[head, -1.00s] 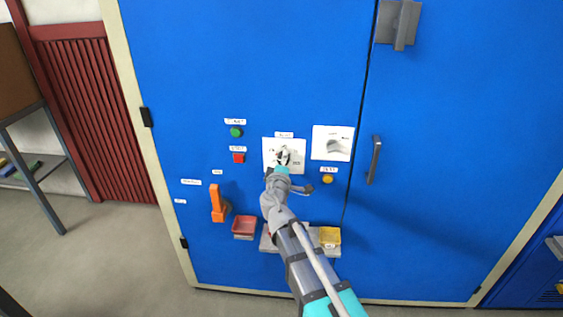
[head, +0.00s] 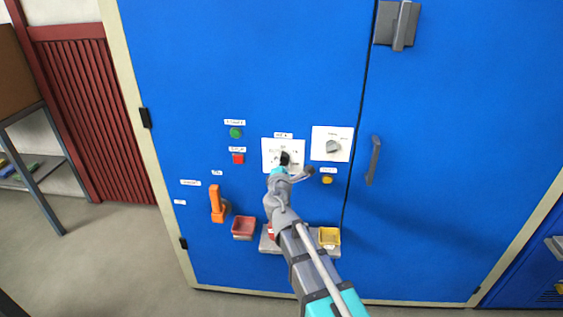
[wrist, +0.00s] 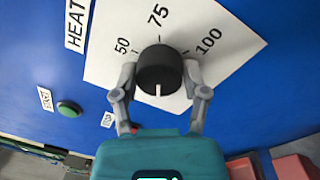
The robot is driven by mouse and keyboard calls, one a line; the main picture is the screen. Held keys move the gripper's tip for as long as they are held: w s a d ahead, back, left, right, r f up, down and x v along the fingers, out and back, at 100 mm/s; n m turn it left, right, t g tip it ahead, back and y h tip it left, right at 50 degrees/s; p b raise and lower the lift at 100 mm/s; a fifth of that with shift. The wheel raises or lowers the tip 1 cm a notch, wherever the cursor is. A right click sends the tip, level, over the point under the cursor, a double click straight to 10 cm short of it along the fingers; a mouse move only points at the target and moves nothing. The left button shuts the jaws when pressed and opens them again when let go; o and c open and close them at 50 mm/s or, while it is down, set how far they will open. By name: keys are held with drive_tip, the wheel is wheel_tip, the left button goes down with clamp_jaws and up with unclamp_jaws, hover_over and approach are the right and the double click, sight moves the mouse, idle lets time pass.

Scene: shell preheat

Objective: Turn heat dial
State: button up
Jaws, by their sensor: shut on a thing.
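The heat dial (wrist: 160,66) is a round black knob on a white plate (wrist: 105,55) marked 50, 75 and 100, with a HEAT label (wrist: 76,22) beside it. A white line on the knob points toward my gripper's palm, away from the 75. My gripper (wrist: 160,76) has one finger on each side of the knob and is shut on it. In the head view the dial (head: 285,158) shows as a dark spot on its plate at my gripper's tip. My arm hides the panel below it.
A second plate with a grey knob (head: 333,147) is just right. Green (head: 236,132) and red (head: 238,158) buttons are left, a yellow button (head: 327,179) lower right. An orange handle (head: 216,203), a red bin (head: 243,228) and a yellow bin (head: 329,236) are below. A door handle (head: 374,160) stands out farther right.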

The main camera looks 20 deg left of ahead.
drive_tip(key=shift+n, duration=0.3)
drive_tip(key=o, duration=1.2)
drive_tip(key=shift+c, duration=0.2)
